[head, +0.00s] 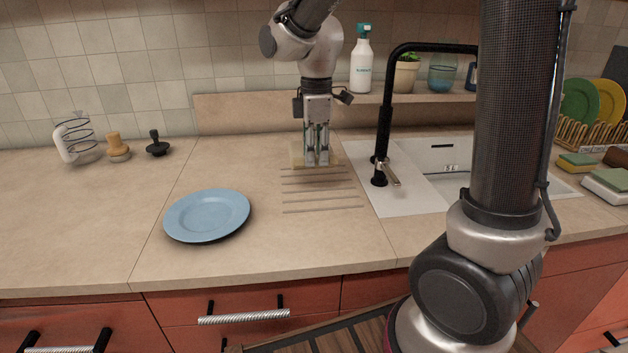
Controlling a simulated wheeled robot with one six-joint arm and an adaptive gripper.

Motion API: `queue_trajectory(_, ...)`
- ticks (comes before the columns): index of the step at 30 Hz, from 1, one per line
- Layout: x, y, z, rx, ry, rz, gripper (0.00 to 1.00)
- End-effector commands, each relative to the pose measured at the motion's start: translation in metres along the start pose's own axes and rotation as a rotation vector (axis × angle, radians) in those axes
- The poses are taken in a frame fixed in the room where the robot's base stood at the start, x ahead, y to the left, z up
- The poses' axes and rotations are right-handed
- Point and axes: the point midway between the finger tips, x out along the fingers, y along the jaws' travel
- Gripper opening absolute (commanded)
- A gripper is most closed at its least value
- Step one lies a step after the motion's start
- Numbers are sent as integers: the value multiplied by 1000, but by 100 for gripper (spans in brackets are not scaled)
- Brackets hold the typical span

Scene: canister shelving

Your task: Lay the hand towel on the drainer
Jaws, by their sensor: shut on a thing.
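My gripper (317,161) points down over the counter, left of the sink. The drainer (322,196) looks like the set of parallel grooves in the counter beside the sink.
A blue plate (207,215) lies left of the grooves. The black faucet (384,120) and white sink (405,196) are to the right. A spray bottle (361,66) and potted plant (406,76) stand on the back ledge. A plate rack (571,132) is far right.

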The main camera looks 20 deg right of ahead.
Motion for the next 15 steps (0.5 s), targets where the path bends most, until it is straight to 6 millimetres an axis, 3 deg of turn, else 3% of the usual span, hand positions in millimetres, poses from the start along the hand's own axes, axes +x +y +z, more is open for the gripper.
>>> queue_trajectory(3, 21, 0, 0, 1, -1, -2, 0)
queue_trajectory(15, 66, 0, 1, 2, -1, -1, 0)
